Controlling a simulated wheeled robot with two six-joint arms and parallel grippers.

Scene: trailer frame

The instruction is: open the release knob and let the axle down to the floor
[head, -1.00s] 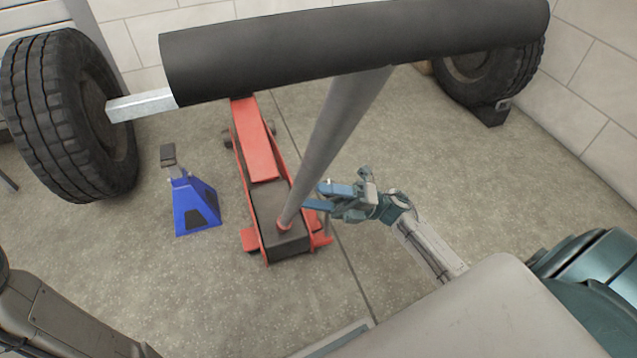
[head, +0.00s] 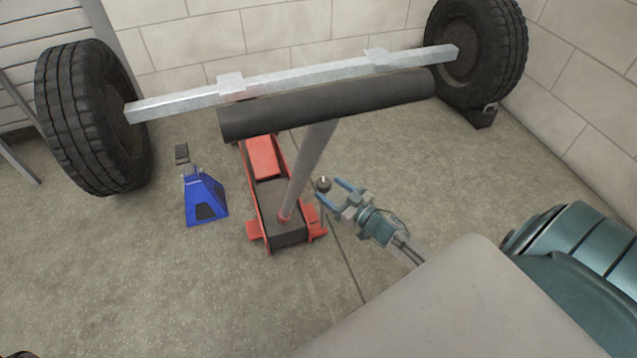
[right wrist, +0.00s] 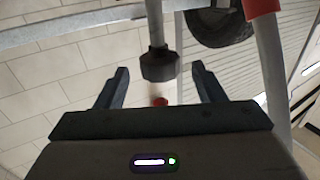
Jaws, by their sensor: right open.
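The grey metal axle (head: 300,82) runs across the back between two black tyres. A red floor jack (head: 264,157) stands below it; its saddle is hidden behind the handle's black padded crossbar (head: 330,104). The handle's grey shaft (head: 309,160) slants up from the jack. The dark release knob (head: 323,184) stands on a thin rod beside the shaft. My right gripper (head: 329,190) is open, with its fingertips close to the knob. In the right wrist view the knob (right wrist: 160,65) sits near the gap between the fingers, and I see no grip on it. My left gripper is out of view.
A blue jack stand (head: 205,199) stands on the floor left of the jack, apart from the axle. A dark wheel chock (head: 480,117) sits at the right tyre (head: 478,50). The left tyre (head: 85,115) is near the wall. Floor in front of the jack is clear.

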